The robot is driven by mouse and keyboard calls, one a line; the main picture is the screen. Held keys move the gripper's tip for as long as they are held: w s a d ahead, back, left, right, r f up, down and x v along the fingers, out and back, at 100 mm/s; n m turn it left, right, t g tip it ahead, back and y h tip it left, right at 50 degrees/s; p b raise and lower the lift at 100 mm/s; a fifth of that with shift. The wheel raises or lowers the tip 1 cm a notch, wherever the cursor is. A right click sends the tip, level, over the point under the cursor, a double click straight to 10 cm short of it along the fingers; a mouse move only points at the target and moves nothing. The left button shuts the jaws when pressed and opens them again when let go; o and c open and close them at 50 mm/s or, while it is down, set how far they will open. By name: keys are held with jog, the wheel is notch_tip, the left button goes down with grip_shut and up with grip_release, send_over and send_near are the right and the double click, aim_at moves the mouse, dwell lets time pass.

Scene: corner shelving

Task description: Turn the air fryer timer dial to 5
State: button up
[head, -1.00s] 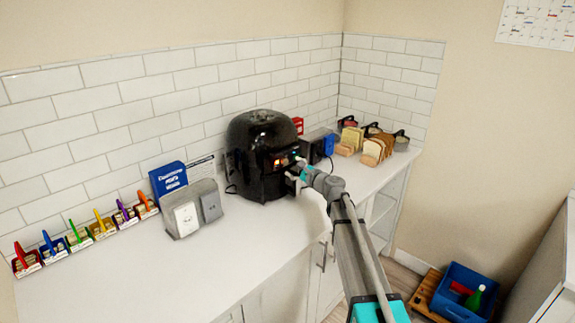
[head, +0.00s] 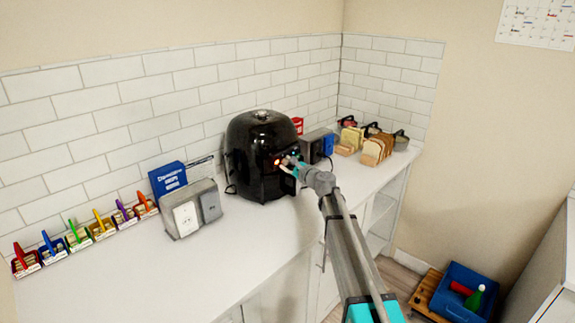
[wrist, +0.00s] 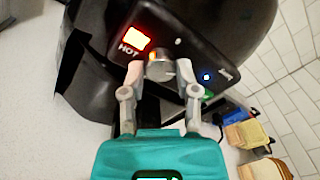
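The black air fryer (head: 253,160) stands on the counter against the tiled wall. In the wrist view its front panel (wrist: 205,45) shows a lit red display marked HOT (wrist: 134,38), a blue light and a green one. A round grey dial (wrist: 159,69) with a yellowish patch sits on the panel below the display. My gripper (wrist: 161,74) is open, with one fingertip on each side of the dial; whether they touch it is unclear. In the head view my gripper (head: 291,164) is at the fryer's front and hides the dial. The dial's numbers are not readable.
A grey toaster (head: 313,148) and bread slices (head: 373,151) stand right of the fryer. A grey box with switch plates (head: 187,215), a blue box (head: 167,177) and several coloured bins are on the left. The counter's front stretch (head: 240,235) is clear.

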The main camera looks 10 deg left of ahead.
grip_shut()
jog(key=shift+n, duration=0.5)
jog(key=n, duration=0.4)
jog(key=shift+n+b, duration=0.4)
jog(key=n+y, duration=0.1)
jog(key=n, duration=0.5)
jog(key=shift+n+b, duration=0.3)
jog(key=shift+n, duration=0.1)
jog(key=o, duration=0.7)
grip_release()
